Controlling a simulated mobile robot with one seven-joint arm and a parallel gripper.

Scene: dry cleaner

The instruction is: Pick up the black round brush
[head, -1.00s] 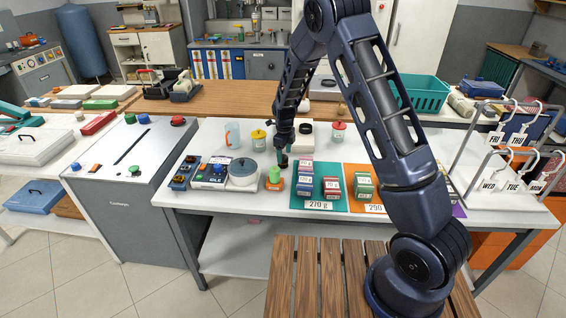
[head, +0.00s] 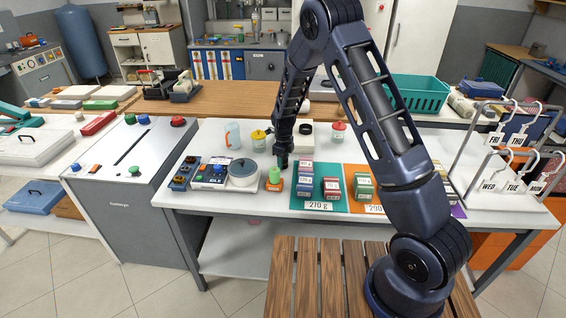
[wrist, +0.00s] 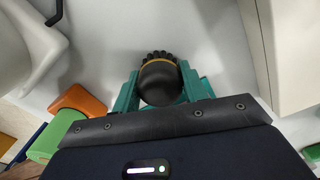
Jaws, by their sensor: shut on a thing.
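The black round brush (wrist: 160,82) shows in the wrist view as a rounded black body with a yellow band and dark bristles at its far end. My gripper (wrist: 160,90) has its teal fingers on both sides of the brush and is shut on it. In the head view my gripper (head: 282,163) is low over the white table (head: 250,207), behind the green cylinder. The brush is not clearly visible there. I cannot tell whether the brush touches the table.
A green cylinder (head: 274,174) on an orange block (head: 274,186) stands close in front of my gripper. A scale with a round grey pan (head: 243,178) is to the left. Small labelled boxes (head: 304,180) on coloured mats are to the right. A yellow-lidded jar (head: 258,140) stands behind.

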